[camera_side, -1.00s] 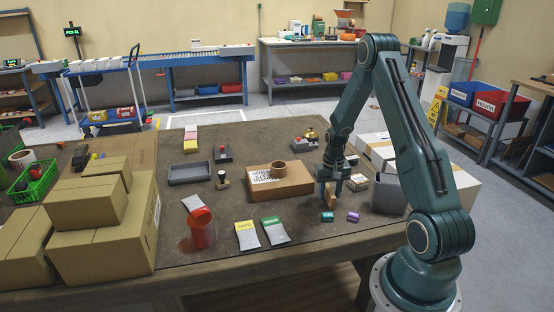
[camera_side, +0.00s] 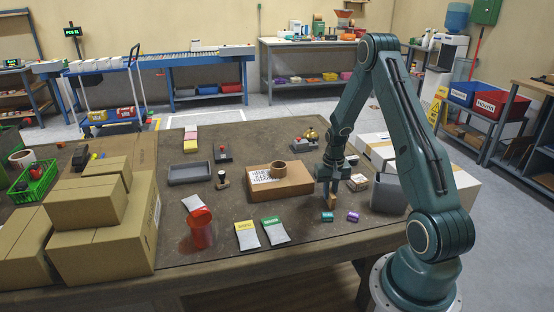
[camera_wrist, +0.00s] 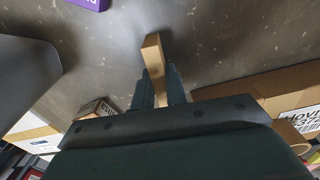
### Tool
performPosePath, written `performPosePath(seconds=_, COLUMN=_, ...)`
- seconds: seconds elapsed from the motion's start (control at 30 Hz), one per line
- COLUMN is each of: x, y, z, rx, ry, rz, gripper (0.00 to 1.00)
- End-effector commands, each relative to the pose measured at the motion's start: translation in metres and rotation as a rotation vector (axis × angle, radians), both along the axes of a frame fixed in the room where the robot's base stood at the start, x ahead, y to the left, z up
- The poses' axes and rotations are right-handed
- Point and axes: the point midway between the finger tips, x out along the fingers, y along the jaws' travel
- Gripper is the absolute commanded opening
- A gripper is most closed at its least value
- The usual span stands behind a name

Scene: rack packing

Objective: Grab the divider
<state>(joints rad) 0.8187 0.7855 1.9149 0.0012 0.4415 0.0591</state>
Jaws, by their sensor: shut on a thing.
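The divider, a narrow tan cardboard strip (camera_side: 332,202), stands upright at the right front of the table. My gripper (camera_side: 328,194) is shut on it from above. In the wrist view the divider (camera_wrist: 153,52) sticks out beyond the two dark fingers (camera_wrist: 160,88), which hold it from either side. Its lower end is close to the tabletop; I cannot tell whether it touches.
A brown box (camera_side: 281,188) with a tape roll (camera_side: 278,168) stands just left of my gripper. A teal box (camera_side: 327,217) and a purple box (camera_side: 353,217) lie in front. A small white box (camera_side: 357,182) and a grey bin (camera_side: 388,194) stand to the right.

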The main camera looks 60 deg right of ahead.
Motion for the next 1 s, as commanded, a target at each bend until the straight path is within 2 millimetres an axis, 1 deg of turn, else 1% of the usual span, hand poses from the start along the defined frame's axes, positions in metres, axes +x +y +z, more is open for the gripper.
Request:
performPosePath(seconds=0.17, x=0.000, y=0.000, z=0.006, rx=-0.001, ry=-0.001, rz=0.000, gripper=0.00)
performPosePath(seconds=0.27, x=0.001, y=-0.001, z=0.012, rx=-0.002, ry=-0.002, rz=0.000, gripper=0.00)
performPosePath(seconds=0.47, x=0.001, y=-0.001, z=0.036, rx=-0.003, ry=-0.003, rz=0.000, gripper=0.00)
performPosePath(seconds=0.67, x=0.001, y=-0.001, z=0.072, rx=-0.004, ry=-0.005, rz=0.000, gripper=0.00)
performPosePath(seconds=1.0, x=0.001, y=-0.001, z=0.146, rx=-0.004, ry=-0.005, rz=-0.001, gripper=0.00)
